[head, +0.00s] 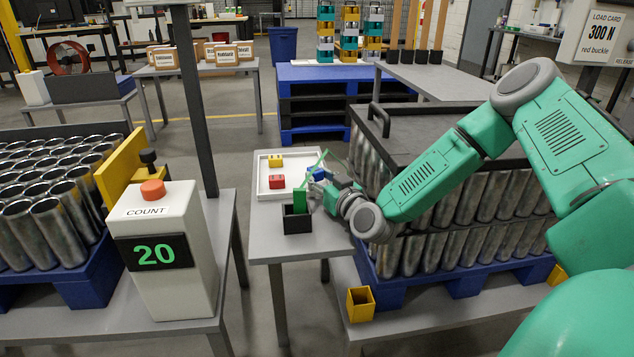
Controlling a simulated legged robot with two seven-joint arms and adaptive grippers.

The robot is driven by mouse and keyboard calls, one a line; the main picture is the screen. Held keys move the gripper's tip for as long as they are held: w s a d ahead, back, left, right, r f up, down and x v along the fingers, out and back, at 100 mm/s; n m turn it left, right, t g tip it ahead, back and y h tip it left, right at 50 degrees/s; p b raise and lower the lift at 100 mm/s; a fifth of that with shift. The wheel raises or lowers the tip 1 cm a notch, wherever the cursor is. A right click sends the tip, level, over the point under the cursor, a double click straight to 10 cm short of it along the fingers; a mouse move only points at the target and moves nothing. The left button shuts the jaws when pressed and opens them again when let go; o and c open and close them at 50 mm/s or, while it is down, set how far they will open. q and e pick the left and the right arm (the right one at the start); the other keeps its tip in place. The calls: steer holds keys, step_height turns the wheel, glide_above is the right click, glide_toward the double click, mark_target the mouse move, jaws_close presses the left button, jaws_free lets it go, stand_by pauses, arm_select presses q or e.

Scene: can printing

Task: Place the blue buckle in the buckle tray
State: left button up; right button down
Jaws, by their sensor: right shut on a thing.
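The buckle tray (262,183) is a shallow white tray on a narrow grey table in the middle of the head view. A yellow buckle (275,162) and a red buckle (277,180) lie in it. My right gripper (320,176) reaches in from the right and is shut on the blue buckle (317,173). It holds the buckle at the tray's right edge. The fingers partly hide the buckle, and I cannot tell its height above the table. My left gripper is out of view.
A black holder (297,222) with a green piece (300,200) stands just in front of the tray. A strapped stack of metal cans (465,210) is close on the right. A count box (165,250) reading 20 stands at front left, near a dark post (194,110).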

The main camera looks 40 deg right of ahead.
steer(key=shift+w+d+f, duration=0.25)
steer(key=shift+w+f, duration=0.05)
steer(key=shift+f, duration=0.15)
steer(key=shift+d+f+b, duration=0.1)
steer(key=shift+d+b, duration=0.05)
steer(key=shift+b, duration=0.2)
steer(key=shift+d, duration=0.3)
steer(key=c, duration=1.2)
jaws_free()
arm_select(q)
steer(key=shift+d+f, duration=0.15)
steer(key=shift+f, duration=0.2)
arm_select(e)
steer(key=shift+s+a+r, duration=0.15)
steer(key=shift+a+r, duration=0.05)
steer(key=shift+a, duration=0.3)
steer(key=shift+s, duration=0.25)
arm_select(q)
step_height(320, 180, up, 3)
steer(key=p, duration=0.3)
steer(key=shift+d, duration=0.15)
arm_select(e)
steer(key=s, duration=0.3)
steer(key=s+a, duration=0.1)
steer(key=s, duration=0.7)
steer(key=shift+s+a+f, duration=0.15)
steer(key=shift+a, duration=0.05)
